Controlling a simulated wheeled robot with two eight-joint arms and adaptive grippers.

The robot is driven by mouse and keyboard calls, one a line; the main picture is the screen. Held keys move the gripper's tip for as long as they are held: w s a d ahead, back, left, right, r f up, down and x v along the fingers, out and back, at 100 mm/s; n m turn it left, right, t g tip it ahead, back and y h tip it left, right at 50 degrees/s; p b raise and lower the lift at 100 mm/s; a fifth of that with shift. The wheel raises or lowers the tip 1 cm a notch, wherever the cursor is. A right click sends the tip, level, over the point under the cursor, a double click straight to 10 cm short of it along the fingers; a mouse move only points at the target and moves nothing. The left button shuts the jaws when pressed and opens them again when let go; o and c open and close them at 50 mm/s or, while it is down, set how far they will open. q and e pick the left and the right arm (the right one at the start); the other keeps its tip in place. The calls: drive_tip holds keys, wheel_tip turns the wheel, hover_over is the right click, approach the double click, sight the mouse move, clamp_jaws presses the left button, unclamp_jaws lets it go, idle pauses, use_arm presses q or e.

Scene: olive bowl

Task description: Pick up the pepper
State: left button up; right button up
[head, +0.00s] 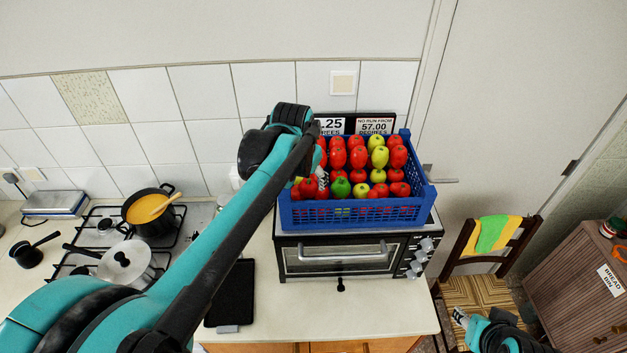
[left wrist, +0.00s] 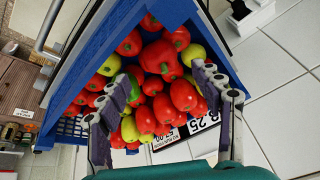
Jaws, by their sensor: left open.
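A blue crate (head: 360,213) stands on a small oven, filled with several red, yellow-green and green peppers or similar fruit. A green pepper (head: 340,187) lies near the crate's front; a green one also shows in the left wrist view (left wrist: 133,88), partly behind a finger. Red peppers (head: 358,157) fill much of the crate. My left gripper (head: 322,183) is at the crate's left side, partly hidden by its arm. In the left wrist view its fingers (left wrist: 163,76) are spread over red peppers (left wrist: 158,56), with nothing clearly held. My right gripper (head: 461,317) is low at right, its jaws unclear.
The oven (head: 340,255) supports the crate. Price signs (head: 374,126) stand behind it. A hob with an orange-filled pot (head: 150,228) and a lidded pot (head: 125,262) is at left. A black board (head: 232,292) lies on the counter. A chair (head: 490,245) stands at right.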

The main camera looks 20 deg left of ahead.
sight(307, 185)
use_arm(q)
drive_tip(key=x, duration=0.7)
drive_tip(key=shift+a, duration=0.2)
drive_tip(key=shift+s, duration=0.25)
drive_tip(key=c, duration=1.3)
